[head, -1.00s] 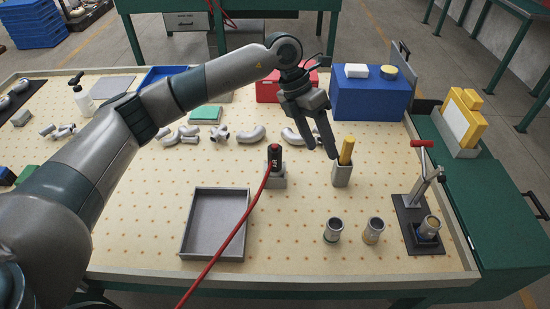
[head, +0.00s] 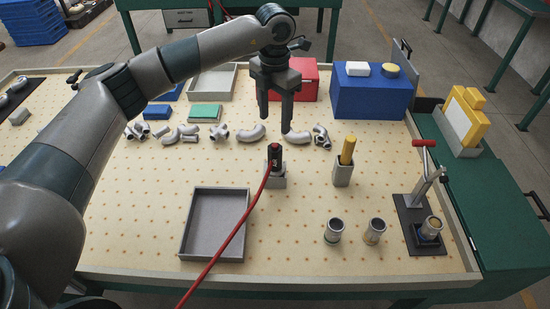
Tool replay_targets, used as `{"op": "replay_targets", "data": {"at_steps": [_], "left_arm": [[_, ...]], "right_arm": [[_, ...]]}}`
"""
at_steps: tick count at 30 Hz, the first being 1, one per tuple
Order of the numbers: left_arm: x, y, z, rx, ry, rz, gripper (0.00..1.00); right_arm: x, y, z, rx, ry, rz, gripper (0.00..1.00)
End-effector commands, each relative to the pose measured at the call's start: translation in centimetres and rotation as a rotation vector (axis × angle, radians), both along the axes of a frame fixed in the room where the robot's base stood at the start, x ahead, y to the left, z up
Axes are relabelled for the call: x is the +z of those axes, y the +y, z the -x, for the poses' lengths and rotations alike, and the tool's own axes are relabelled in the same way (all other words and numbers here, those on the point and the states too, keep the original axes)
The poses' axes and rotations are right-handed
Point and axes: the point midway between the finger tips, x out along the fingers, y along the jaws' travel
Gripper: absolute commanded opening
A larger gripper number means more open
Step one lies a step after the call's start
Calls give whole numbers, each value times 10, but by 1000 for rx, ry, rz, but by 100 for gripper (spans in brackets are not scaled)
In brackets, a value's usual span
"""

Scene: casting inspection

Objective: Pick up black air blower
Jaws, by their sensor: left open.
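The black air blower (head: 275,155) stands upright in a small grey holder (head: 276,181) near the middle of the table. It has a red top, and a red hose (head: 240,222) runs from it toward the front edge. My left gripper (head: 274,124) is open and empty, its fingers pointing down. In the picture it is just above the blower, with its fingertips to either side and higher up; the exact gap cannot be told. My right gripper is not in view.
A yellow-handled tool (head: 347,151) stands in a holder to the right. Two metal cylinders (head: 334,230) (head: 374,231) and a red-handled clamp (head: 425,144) are further right. Pipe fittings (head: 251,133) lie behind.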

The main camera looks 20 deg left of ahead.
Motion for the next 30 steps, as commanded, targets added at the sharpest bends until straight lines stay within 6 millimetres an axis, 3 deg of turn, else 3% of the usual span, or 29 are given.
{"op": "replay_targets", "data": {"at_steps": [16,21,30], "left_arm": [[-89,0,1,0,3,-1,55],[-101,0,1,0,1,0,55],[-102,0,1,0,0,0,55]], "right_arm": [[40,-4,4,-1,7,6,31],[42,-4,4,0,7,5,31],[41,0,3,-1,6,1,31]]}}
